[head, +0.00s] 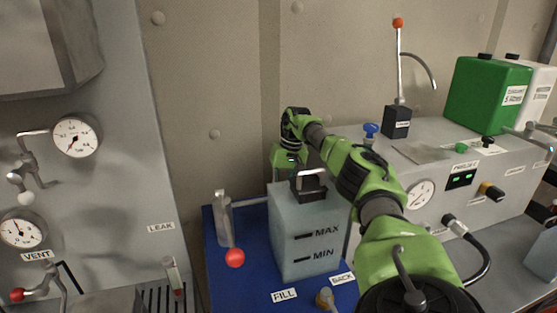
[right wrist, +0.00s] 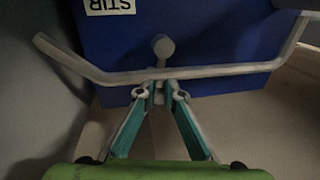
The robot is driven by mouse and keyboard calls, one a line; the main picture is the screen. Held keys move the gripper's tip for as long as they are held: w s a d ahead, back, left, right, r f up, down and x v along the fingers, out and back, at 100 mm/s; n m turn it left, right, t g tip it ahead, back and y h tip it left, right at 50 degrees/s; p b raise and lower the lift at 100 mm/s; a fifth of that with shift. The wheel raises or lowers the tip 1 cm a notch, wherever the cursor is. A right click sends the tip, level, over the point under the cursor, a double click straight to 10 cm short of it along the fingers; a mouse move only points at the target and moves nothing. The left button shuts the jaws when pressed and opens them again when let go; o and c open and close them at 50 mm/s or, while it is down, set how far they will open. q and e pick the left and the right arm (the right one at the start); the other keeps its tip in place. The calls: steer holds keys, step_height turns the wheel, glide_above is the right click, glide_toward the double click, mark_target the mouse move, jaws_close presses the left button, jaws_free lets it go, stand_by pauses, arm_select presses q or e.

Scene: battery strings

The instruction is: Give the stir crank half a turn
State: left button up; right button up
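The stir crank (right wrist: 215,72) is a bent grey metal rod in the right wrist view, crossing the picture in front of a blue face. A STIR label (right wrist: 109,4) sits upside down on that face. A round-ended grey peg stands beyond the rod, at its middle. My right gripper (right wrist: 160,82) has its teal fingers drawn together at the rod's middle, seemingly closed on it. In the head view, my right gripper (head: 285,157) is behind the translucent tank (head: 308,235); its fingertips and the crank are hidden there. My left gripper is out of sight.
The tank stands on a blue base (head: 222,285) beside a red-knobbed lever (head: 235,258). At right is a grey console (head: 440,220) with a gauge, hose and green canister (head: 487,95). At left a grey panel (head: 110,180) carries gauges and valves.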

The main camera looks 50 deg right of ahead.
steer(key=shift+o, duration=1.3)
steer(key=shift+r, duration=0.1)
step_height(320, 180, up, 12)
steer(key=s+d, duration=0.1)
steer(key=shift+s+d+f, duration=0.2)
steer(key=shift+s+d, duration=0.05)
steer(key=shift+d, duration=0.15)
